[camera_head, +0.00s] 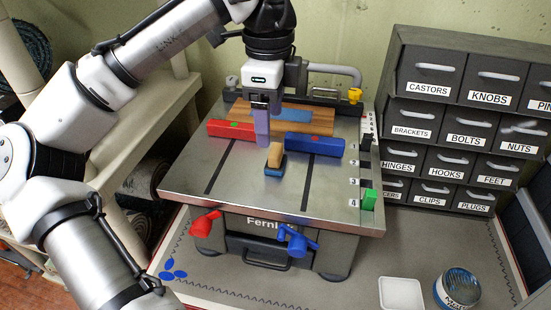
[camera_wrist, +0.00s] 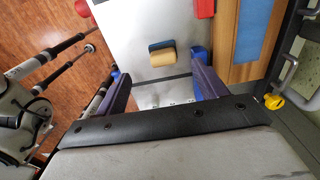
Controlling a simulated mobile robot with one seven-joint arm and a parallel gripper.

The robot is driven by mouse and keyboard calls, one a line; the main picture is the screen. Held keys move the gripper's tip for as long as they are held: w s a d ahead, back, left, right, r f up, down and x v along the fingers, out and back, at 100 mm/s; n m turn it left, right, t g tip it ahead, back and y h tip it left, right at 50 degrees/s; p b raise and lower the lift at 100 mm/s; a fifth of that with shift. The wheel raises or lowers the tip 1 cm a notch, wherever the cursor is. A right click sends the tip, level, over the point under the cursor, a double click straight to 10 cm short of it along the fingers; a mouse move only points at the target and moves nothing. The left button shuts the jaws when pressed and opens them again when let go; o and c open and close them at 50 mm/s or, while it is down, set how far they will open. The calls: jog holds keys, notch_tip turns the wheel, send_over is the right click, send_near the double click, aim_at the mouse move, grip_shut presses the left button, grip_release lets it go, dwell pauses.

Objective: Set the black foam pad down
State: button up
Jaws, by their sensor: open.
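My gripper (camera_head: 262,140) is open over the metal machine table, with no black foam pad between its fingers. In the wrist view its two purple fingers (camera_wrist: 160,88) stand wide apart. A small block, tan on top and blue below (camera_head: 275,160), sits on the table just in front of the gripper. It also shows beyond the fingertips in the wrist view (camera_wrist: 162,53). A small black piece (camera_head: 366,142) stands at the table's right edge by the numbered marks; I cannot tell whether it is the foam pad.
A red bar (camera_head: 231,129) and a blue bar (camera_head: 315,145) lie across the metal table (camera_head: 220,180). A wooden board (camera_head: 320,122) with a blue pad lies behind them. A green block (camera_head: 369,199) is at the right edge. Labelled drawers (camera_head: 430,110) stand right.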

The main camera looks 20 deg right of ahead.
aim_at(276, 149)
notch_tip(276, 149, down, 3)
jog(key=shift+f, duration=0.2)
jog(key=shift+s+d+f+p, duration=0.15)
jog(key=shift+d+f, duration=0.1)
jog(key=shift+f, duration=1.1)
jog(key=shift+w+d+f+p, duration=0.15)
jog(key=shift+d+f, duration=0.1)
jog(key=shift+f, duration=1.1)
jog(key=shift+s, duration=0.1)
jog(key=c, duration=1.1)
jog(key=shift+c, duration=0.2)
jog(key=shift+r, duration=0.15)
